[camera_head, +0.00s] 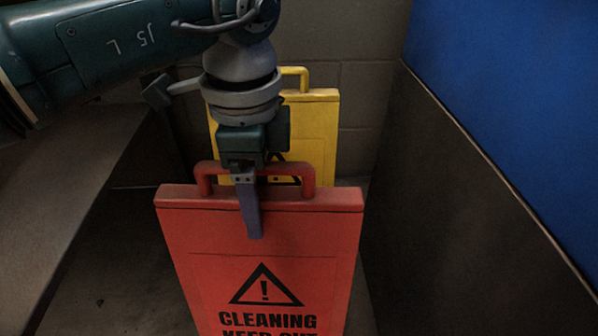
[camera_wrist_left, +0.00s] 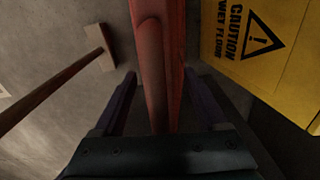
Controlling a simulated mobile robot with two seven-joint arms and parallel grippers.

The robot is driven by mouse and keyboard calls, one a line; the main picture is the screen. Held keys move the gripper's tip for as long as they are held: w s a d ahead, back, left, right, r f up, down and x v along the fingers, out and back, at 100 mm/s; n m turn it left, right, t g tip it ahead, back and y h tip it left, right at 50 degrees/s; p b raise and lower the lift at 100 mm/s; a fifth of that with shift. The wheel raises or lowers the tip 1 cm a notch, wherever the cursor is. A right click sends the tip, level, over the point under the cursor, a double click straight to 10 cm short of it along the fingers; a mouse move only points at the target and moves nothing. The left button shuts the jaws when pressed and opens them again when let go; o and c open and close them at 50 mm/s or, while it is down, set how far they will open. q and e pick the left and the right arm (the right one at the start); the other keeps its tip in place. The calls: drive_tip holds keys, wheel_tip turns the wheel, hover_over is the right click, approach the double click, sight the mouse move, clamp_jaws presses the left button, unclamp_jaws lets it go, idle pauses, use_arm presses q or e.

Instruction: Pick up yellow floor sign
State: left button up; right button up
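The yellow floor sign (camera_head: 322,130) stands upright behind the red sign in the head view, its handle on top and its lower part hidden. In the left wrist view the yellow sign (camera_wrist_left: 285,75) shows at the right with "CAUTION WET FLOOR", outside my fingers. The red "CLEANING" sign (camera_head: 325,235) stands in front. My left gripper (camera_head: 252,215) points down at the red sign's top, one finger before its face. In the left wrist view the red sign (camera_wrist_left: 162,70) lies between the open fingers, with a gap on both sides. My right gripper is not in view.
A dark panel with a blue upper part (camera_head: 475,205) stands close on the right. A grey slanted surface (camera_head: 70,185) bounds the left. A block wall (camera_head: 365,60) is behind the signs. A wooden pole with a block end (camera_wrist_left: 62,82) shows left in the wrist view.

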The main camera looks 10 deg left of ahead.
use_arm(q)
clamp_jaws()
idle(0.4)
idle(0.7)
